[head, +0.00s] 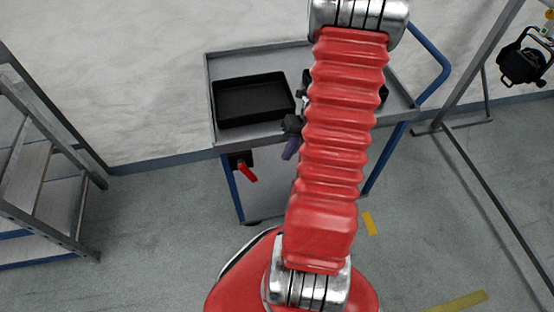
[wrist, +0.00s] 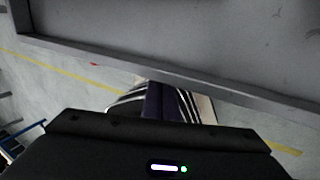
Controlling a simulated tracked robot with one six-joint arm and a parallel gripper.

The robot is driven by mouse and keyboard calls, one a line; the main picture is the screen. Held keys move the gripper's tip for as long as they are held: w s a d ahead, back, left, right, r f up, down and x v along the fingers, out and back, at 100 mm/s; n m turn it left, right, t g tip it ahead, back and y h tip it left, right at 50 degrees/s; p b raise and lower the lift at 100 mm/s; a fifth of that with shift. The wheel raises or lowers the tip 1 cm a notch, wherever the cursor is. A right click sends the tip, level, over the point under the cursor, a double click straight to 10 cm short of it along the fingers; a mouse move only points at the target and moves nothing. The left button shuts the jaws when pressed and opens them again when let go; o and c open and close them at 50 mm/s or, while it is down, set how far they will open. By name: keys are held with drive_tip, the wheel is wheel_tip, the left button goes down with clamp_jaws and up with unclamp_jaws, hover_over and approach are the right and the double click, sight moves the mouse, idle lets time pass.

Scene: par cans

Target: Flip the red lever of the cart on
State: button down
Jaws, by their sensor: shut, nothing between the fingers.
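The cart (head: 205,92) has a grey top with a raised rim and blue legs. Its red lever (head: 247,172) sits on a black box (head: 238,159) below the front edge, left of the middle. The handle slants down and to the right. My gripper (head: 290,150), with purple fingers, is at the cart's front edge, to the right of the lever and apart from it. Its fingers (wrist: 158,102) are together and empty in the wrist view, below a grey rim (wrist: 120,61). A small red speck there (wrist: 93,64) may be the lever; I cannot tell.
A black tray (head: 252,100) lies on the cart top. My arm hides the cart's right part. A grey stepladder (head: 40,165) stands at left. A metal frame with a black lamp (head: 521,64) is at right. The floor left of the cart is clear.

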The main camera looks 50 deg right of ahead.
drive_tip(key=d+r, duration=0.1)
drive_tip(key=s+d+r, duration=0.2)
drive_tip(key=shift+s+d+r, duration=0.25)
drive_tip(key=shift+d, duration=0.15)
idle(0.5)
drive_tip(key=a+r+m+t+h, duration=0.1)
drive_tip(key=a+r+m, duration=1.2)
drive_tip(key=a, duration=0.3)
drive_tip(key=w+a+r+m+t+h, duration=0.1)
drive_tip(key=a+r+m+t+h, duration=0.1)
drive_tip(key=a+r+m, duration=1.1)
drive_tip(key=a+m, duration=0.3)
drive_tip(key=shift+a+h, duration=0.25)
drive_tip(key=shift+h, duration=0.05)
